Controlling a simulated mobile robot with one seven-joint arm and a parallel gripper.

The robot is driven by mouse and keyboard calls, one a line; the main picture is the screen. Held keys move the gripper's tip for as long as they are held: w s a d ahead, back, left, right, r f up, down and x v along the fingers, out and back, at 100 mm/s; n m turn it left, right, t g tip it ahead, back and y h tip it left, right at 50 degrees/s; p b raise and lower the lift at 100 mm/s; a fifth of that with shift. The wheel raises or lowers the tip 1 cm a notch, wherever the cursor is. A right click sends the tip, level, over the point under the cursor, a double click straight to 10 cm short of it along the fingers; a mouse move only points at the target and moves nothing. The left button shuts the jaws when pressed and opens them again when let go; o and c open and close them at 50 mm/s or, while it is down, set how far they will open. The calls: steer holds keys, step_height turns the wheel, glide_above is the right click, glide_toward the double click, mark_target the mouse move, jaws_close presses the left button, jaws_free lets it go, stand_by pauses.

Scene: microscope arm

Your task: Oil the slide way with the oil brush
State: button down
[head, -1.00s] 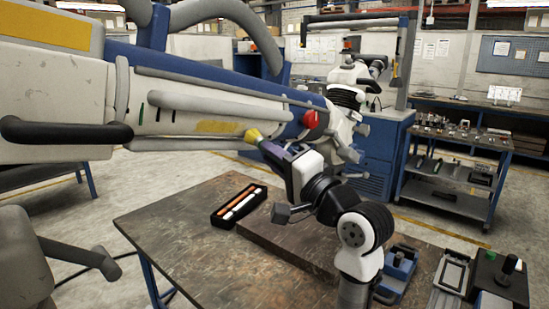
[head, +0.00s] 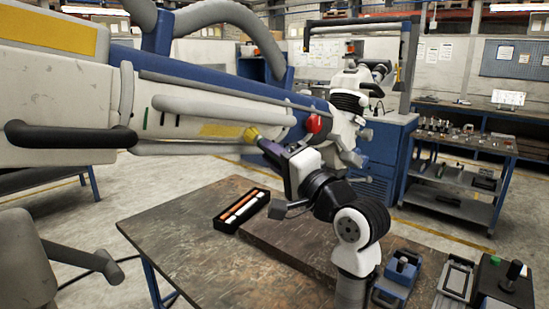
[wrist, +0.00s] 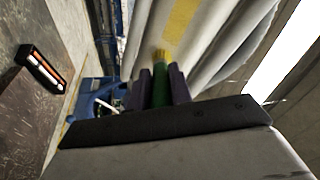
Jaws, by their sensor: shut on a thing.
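The oil brush shows its yellow bristle end (head: 251,134) in the head view, at the lower side of the big white and blue microscope arm (head: 190,105). My gripper (head: 268,147) is shut on the brush. In the wrist view its purple fingers (wrist: 161,88) grip a green handle (wrist: 161,85), with the bristles (wrist: 162,56) pointing away toward the arm's white side. The bristles overlap the arm beside a yellow patch (head: 218,130); I cannot tell whether they touch it. Grey rods run along the arm; I cannot tell which surface is the slide way.
A worn table (head: 185,220) below holds a black tray (head: 242,211) with orange and white sticks. A blue device (head: 400,277) and a black box (head: 505,285) sit at the right. A red knob (head: 314,123) sticks out near my gripper.

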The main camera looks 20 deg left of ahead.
steer(key=shift+s, duration=0.1)
steer(key=s, duration=0.2)
steer(key=s+a+r, duration=0.1)
steer(key=shift+s+a, duration=0.1)
steer(key=shift+s, duration=0.1)
steer(key=shift+w+f, duration=0.1)
steer(key=shift+w+d+f, duration=0.15)
steer(key=shift+w+d, duration=0.05)
steer(key=shift+w, duration=0.4)
steer(key=shift+w+d+f, duration=0.15)
steer(key=shift+w+d, duration=0.1)
steer(key=shift+w, duration=0.3)
steer(key=shift+w+d+f, duration=0.15)
steer(key=shift+w+d, duration=0.05)
steer(key=shift+w, duration=0.4)
steer(key=s+d+f+b, duration=0.2)
steer(key=d+f, duration=0.1)
steer(key=d, duration=0.1)
steer(key=shift+s+d+f, duration=0.15)
steer(key=shift+s, duration=0.15)
